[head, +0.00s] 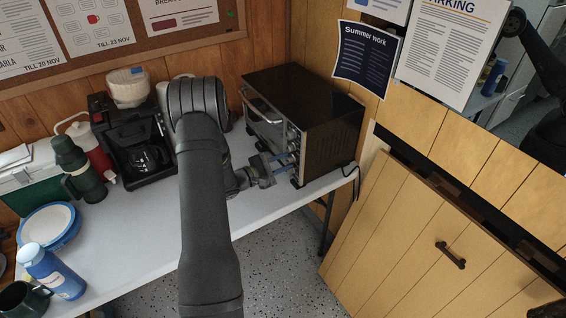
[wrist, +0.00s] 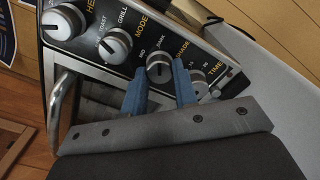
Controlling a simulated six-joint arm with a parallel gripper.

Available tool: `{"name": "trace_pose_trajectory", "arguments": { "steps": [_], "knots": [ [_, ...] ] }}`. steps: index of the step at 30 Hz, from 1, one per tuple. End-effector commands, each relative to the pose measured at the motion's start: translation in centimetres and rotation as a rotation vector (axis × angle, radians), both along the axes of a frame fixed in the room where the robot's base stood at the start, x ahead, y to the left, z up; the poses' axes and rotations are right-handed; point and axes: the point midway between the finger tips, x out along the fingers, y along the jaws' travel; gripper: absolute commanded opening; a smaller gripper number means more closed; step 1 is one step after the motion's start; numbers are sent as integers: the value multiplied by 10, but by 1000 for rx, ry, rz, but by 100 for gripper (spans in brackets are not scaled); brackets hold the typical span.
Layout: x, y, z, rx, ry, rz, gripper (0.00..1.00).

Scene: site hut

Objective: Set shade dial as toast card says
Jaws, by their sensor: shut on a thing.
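A black toaster oven (head: 334,118) stands at the right end of the white table. In the wrist view its panel shows a row of silver-and-black dials. The shade dial (wrist: 159,67), third in the row, sits between the blue fingers of my gripper (wrist: 160,76), which are shut on it. A pale pointer line shows on its face; its exact setting is hard to read. In the head view, my gripper (head: 281,162) is at the oven's front, and the dials are too small to read. I cannot make out a toast card in either view.
The heat dial (wrist: 63,22), mode dial (wrist: 115,46) and time dial (wrist: 198,85) are close beside the fingers. The oven door handle (wrist: 60,103) is left of them. A coffee maker (head: 128,142) stands left of my arm. Wall posters, including "Summer work" (head: 365,60), hang around.

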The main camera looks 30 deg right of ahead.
Motion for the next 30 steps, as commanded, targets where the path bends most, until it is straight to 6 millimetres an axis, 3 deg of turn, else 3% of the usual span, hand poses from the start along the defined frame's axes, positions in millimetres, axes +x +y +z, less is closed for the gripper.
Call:
{"name": "trace_pose_trajectory", "arguments": {
  "steps": [4, 5, 8, 20, 30],
  "knots": [
    [0, 0, 0, -1, -1, -1, 4],
    [0, 0, 0, -1, -1, -1, 30],
    [0, 0, 0, 0, 0, 0, 48],
    [1, 9, 0, 1, 1, 2, 48],
    [1, 81, 0, 1, 2, 5, 48]
  ]
}}
